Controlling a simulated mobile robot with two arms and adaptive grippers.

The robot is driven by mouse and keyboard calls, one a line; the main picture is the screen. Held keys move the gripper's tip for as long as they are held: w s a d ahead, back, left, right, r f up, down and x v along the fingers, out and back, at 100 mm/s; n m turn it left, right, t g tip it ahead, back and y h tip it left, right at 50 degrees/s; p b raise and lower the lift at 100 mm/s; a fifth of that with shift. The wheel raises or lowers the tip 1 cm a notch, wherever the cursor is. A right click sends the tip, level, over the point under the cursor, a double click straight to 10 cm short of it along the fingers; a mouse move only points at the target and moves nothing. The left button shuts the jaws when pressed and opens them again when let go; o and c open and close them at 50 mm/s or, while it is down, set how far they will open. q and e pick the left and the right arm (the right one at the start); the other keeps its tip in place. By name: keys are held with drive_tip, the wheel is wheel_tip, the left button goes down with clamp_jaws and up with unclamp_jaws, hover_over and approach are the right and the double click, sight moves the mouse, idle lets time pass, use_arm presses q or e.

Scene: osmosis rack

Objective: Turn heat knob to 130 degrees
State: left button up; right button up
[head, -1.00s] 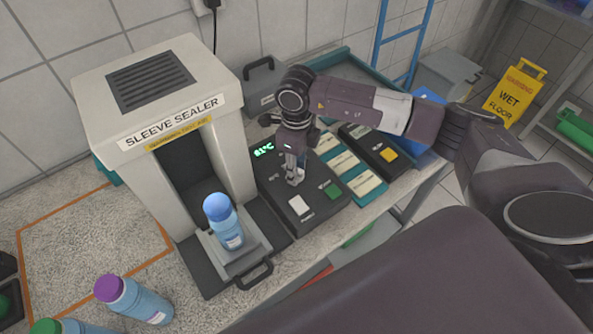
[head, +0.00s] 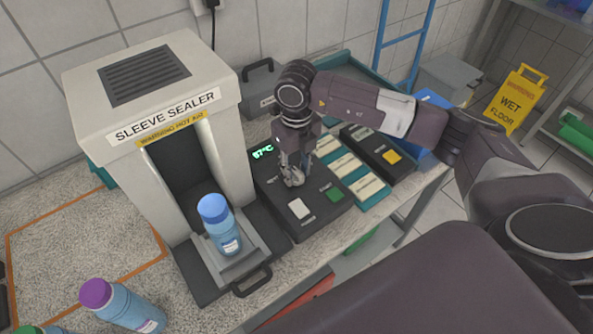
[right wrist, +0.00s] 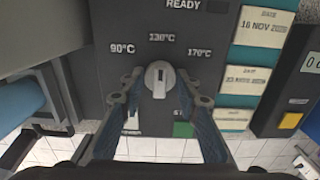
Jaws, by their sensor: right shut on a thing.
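The heat knob (right wrist: 158,80) is a round, light grey dial on the dark control panel (right wrist: 205,65). The marks 90°C, 130°C and 170°C are printed in an arc above it. My right gripper (head: 293,181) points down onto the panel and is shut on the knob, one finger on each side in the right wrist view. The knob's raised grip looks close to upright there, but its exact pointing is hard to read. The green display (head: 262,152) seems to read 87°C or 97°C; its digits are small. My left gripper is not in view.
The sleeve sealer (head: 155,95) stands left of the panel, with a blue-capped bottle (head: 220,225) on its tray. The panel has a white button (head: 299,208) and a green button (head: 335,194). Labelled teal boxes (head: 371,189) sit close to its right.

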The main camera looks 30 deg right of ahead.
sight(297, 172)
drive_tip(key=shift+w+r, duration=0.1)
drive_tip(key=o, duration=1.2)
drive_tip(key=shift+c, duration=0.2)
wheel_tip(297, 172, up, 12)
